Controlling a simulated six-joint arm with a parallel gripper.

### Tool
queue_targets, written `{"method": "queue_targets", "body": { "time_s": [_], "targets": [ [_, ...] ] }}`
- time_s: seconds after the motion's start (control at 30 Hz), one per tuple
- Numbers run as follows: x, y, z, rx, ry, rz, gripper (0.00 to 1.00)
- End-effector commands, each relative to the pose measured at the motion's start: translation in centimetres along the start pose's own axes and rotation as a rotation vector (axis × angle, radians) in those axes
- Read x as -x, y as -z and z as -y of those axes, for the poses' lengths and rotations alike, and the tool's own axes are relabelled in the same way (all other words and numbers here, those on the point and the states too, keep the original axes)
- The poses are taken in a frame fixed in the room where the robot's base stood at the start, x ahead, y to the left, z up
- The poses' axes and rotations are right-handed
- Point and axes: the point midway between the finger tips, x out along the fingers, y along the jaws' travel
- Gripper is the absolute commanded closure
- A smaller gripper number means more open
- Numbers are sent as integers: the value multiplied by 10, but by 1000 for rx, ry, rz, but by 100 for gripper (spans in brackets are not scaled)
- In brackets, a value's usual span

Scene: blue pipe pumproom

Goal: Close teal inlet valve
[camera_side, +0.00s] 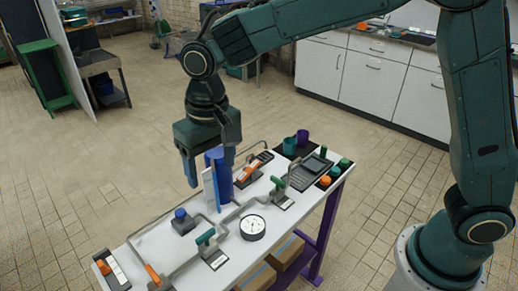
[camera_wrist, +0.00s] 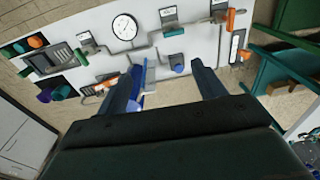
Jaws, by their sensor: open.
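A teal valve handle (camera_side: 205,237) sits on the grey pipework near the front of the white table, beside a small white label plate (camera_side: 215,259). In the wrist view the teal handle (camera_wrist: 174,31) shows at the top, right of the gauge. A second, greener handle (camera_side: 278,183) stands right of the gauge in the side view. My gripper (camera_side: 208,172) is open and points down, near the table's far edge and away from the teal handle. In the wrist view its two fingers (camera_wrist: 165,80) are spread with no object clearly held.
A blue upright cylinder (camera_side: 221,174) stands close to my fingers. A round white gauge (camera_side: 252,227), a blue knob (camera_side: 182,220) and orange handles (camera_side: 248,172) crowd the white table (camera_side: 165,240). Purple and green cups (camera_side: 296,141) stand at the right end. Open floor lies left.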

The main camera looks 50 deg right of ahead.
Motion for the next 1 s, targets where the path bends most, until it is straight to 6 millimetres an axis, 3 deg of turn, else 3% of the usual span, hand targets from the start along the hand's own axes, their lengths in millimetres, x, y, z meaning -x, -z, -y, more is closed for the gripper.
{"method": "queue_targets", "body": {
  "time_s": [0.1, 0.3, 0.67, 1.0],
  "targets": [
    [-20, 4, 20, 3, -13, 25, 31],
    [-35, 7, 36, 0, -24, 43, 31],
    [-41, 7, 37, 0, -25, 45, 31],
    [-72, 5, 36, 0, -27, 48, 31]
  ]
}}
